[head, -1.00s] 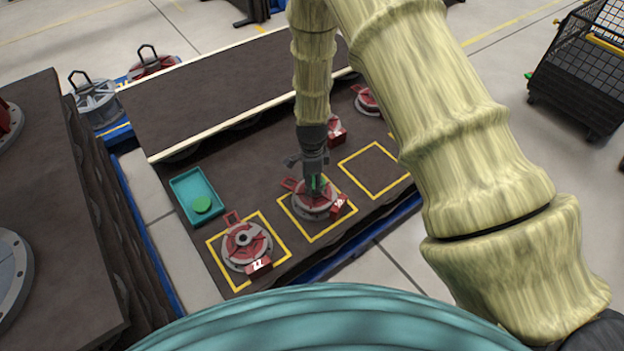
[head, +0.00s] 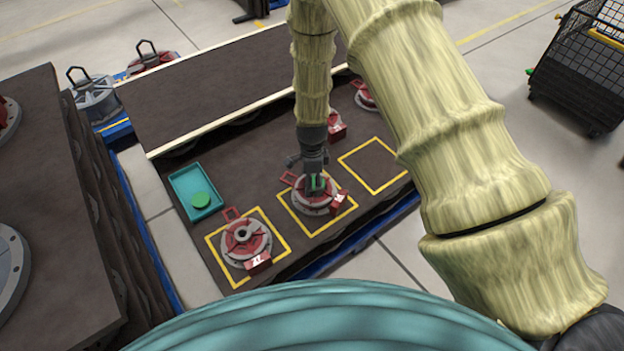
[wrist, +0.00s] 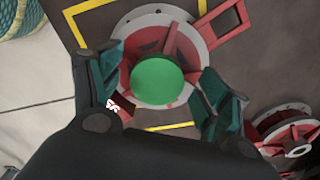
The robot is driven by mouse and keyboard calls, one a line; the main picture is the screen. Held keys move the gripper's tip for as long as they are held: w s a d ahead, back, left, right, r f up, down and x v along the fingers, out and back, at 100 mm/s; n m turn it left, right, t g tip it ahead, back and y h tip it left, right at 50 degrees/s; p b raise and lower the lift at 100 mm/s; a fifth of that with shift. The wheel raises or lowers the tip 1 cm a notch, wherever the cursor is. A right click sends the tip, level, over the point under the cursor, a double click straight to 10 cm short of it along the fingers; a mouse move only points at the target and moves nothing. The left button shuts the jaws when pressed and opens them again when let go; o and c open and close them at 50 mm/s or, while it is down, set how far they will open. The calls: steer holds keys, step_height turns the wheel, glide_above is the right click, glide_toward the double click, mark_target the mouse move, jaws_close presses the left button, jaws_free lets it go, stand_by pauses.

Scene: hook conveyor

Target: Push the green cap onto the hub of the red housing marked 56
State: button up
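The red housing (head: 299,204) with a grey flange stands in the middle yellow square, under my gripper. Its white number on the red tab (wrist: 113,105) is small in the wrist view and looks like 56. A green cap (wrist: 157,79) sits over the middle of this housing and hides the hub. Whether it is fully seated I cannot tell. My gripper (wrist: 164,90) is open, one finger on each side of the cap, with a gap visible at least on the right. In the head view my gripper (head: 314,187) points down at the housing.
A second red housing (head: 238,233) stands in the near-left square. The right yellow square (head: 373,165) is empty. More red housings (head: 337,128) stand behind. A mesh cart (head: 580,85) is at far right.

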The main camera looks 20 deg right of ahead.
steer(key=shift+r, duration=0.1)
step_height(320, 180, up, 12)
stand_by(0.9)
